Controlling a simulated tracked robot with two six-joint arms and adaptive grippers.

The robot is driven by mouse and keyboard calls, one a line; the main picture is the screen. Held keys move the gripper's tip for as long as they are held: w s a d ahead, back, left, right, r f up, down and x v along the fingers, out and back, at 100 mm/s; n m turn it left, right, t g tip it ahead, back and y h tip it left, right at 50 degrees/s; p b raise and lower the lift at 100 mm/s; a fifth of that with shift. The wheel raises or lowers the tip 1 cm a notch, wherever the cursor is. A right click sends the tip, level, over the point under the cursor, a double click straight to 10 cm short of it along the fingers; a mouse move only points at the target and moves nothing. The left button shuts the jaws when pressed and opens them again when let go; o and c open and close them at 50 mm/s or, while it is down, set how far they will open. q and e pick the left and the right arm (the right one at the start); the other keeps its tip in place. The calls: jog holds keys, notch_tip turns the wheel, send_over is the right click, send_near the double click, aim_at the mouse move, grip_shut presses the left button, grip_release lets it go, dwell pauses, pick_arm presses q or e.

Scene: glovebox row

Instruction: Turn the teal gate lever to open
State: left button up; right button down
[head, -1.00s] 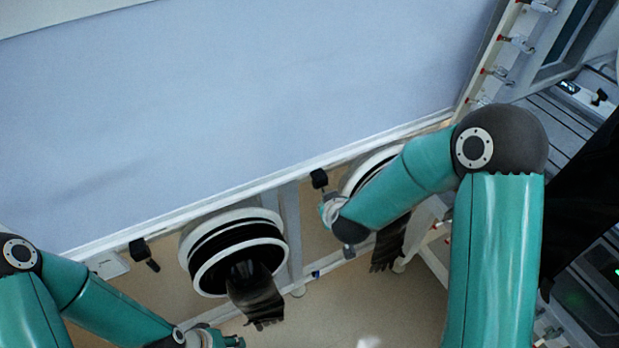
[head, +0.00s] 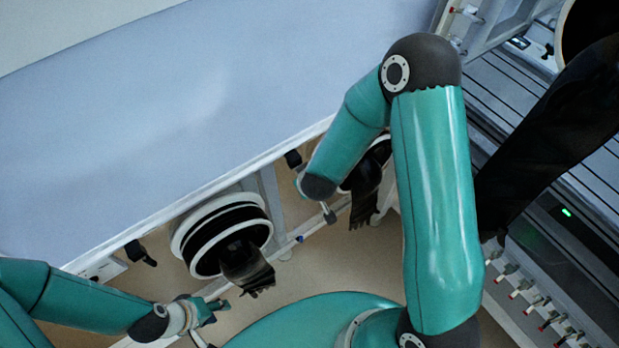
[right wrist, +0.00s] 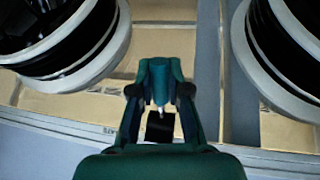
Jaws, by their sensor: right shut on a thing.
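In the right wrist view, the teal gate lever (right wrist: 160,88) shows as a slim teal-grey handle with a thin metal stem and a black block (right wrist: 160,127) at its base. My right gripper (right wrist: 160,67) is shut on the handle. In the head view, the black block (head: 293,158) shows beside my right forearm, which hides the handle and most of that gripper. My left gripper (head: 207,309) is low in the head view, left of centre, apart from the lever; its finger opening is unclear.
A white-ringed glove port (head: 222,235) with a hanging black glove (head: 248,272) lies left of the lever. A second port is partly hidden behind my right forearm, its glove (head: 365,197) showing. Another black fitting (head: 138,252) sits farther left. A large pale panel (head: 200,120) rises above.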

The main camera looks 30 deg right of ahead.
jog(key=c, duration=1.2)
grip_release()
jog(key=shift+w+r, duration=0.2)
jog(key=shift+r, duration=0.05)
jog(key=shift+o, duration=0.4)
jog(key=shift+f, duration=0.1)
jog(key=shift+s, duration=0.1)
jog(key=v, duration=1.1)
jog(key=shift+s+r, duration=0.25)
jog(key=shift+r, duration=0.1)
